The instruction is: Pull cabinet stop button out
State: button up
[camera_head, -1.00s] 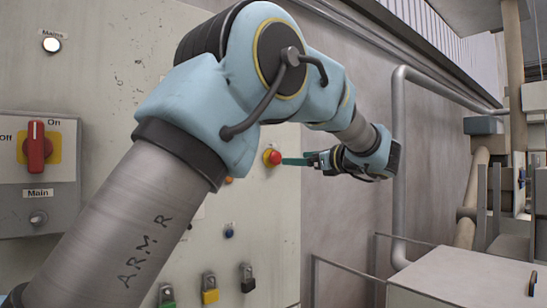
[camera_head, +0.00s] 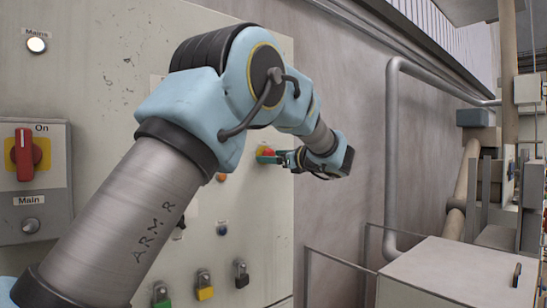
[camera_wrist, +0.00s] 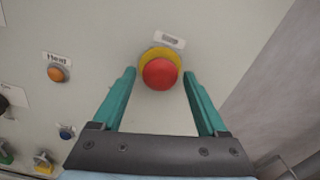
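The cabinet stop button (camera_wrist: 160,74) is a red mushroom head on a yellow ring, mounted on the pale cabinet panel. In the head view the button (camera_head: 266,151) is partly covered by my gripper. My gripper (camera_wrist: 160,82) is open, with its two teal fingers on the left and right of the red head. Gaps show between the head and both fingers, and I see no contact. Whether the fingertips reach the panel cannot be told. In the head view my gripper (camera_head: 268,157) is at the button from the right.
The cabinet panel (camera_head: 115,80) also carries a red main switch (camera_head: 24,155), a lit mains lamp (camera_head: 37,45), an orange lamp labelled Heat (camera_wrist: 56,73), a blue button (camera_head: 222,229) and several padlocks. A grey pipe (camera_head: 391,160) and a pale box (camera_head: 455,275) stand to the right.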

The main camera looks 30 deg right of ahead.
grip_shut()
dwell(0.4)
